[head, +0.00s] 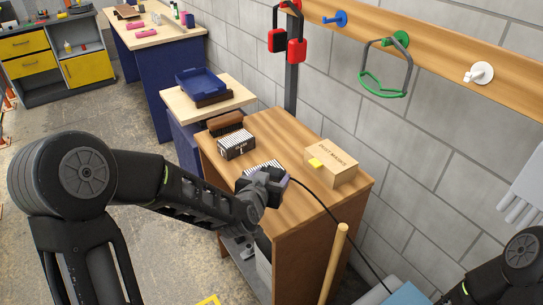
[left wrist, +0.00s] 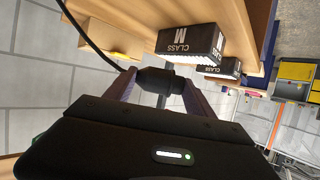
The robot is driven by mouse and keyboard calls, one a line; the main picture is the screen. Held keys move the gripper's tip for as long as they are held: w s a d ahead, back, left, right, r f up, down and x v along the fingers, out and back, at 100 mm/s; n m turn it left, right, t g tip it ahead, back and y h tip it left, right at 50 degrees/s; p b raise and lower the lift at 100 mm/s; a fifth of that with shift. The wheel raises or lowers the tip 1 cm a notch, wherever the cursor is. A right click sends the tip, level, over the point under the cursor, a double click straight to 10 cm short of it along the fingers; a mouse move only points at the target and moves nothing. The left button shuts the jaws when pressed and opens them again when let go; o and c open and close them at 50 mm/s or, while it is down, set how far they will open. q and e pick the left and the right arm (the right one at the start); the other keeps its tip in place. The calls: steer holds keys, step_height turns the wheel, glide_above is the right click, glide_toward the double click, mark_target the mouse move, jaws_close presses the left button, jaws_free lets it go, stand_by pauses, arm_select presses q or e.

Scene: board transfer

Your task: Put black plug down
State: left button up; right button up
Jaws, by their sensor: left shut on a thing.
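My left gripper (head: 268,180) is over the front part of the wooden cabinet top (head: 215,152). It is shut on the black plug (left wrist: 158,79), which shows between the two fingers in the left wrist view. A black cable (left wrist: 84,36) runs from the plug; in the head view the cable (head: 322,206) trails over the cabinet's edge and down to the right. In the head view the plug itself is mostly hidden by the gripper. Part of my right arm (head: 510,275) shows at the lower right; its gripper is out of the picture.
A black-and-white box marked CLASS (head: 236,146) and a similar box (head: 262,168) stand beside the left gripper. A cardboard dust masks box (head: 331,163) with a yellow tag stands at the right. A wooden pole (head: 334,262) stands before the cabinet. Bare wood shows between the boxes.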

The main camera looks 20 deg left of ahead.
mark_target(282, 175)
arm_select(q)
steer(key=shift+w+r, duration=0.15)
steer(key=shift+r, duration=0.1)
arm_select(e)
steer(key=shift+o, duration=0.7)
arm_select(q)
steer(key=d+r+m+h, duration=0.1)
steer(key=w+r+m+h, duration=0.1)
steer(key=w+d+r+h, duration=0.1)
steer(key=r, duration=0.1)
steer(key=shift+w+d+m+b, duration=0.15)
steer(key=shift+d+m+b, duration=0.15)
steer(key=shift+m+b, duration=0.1)
arm_select(e)
steer(key=shift+o, duration=1.3)
steer(key=shift+f, duration=0.35)
arm_select(q)
steer(key=shift+s+d+f+m+g+h+b, duration=0.1)
steer(key=shift+s+f+m+g+h+b, duration=0.1)
steer(key=shift+s+f+m+g+h, duration=0.5)
steer(key=shift+s+d+f+m+g+h+b, duration=0.15)
steer(key=shift+s+m+g+h+b, duration=0.15)
steer(key=shift+m+h, duration=0.85)
steer(key=shift+s+a+f+m+g+h+b, duration=0.1)
steer(key=shift+s+f+m+g+h, duration=0.3)
steer(key=shift+m+g+h, duration=0.5)
arm_select(e)
steer(key=shift+w+f, duration=0.15)
steer(key=shift+f, duration=0.4)
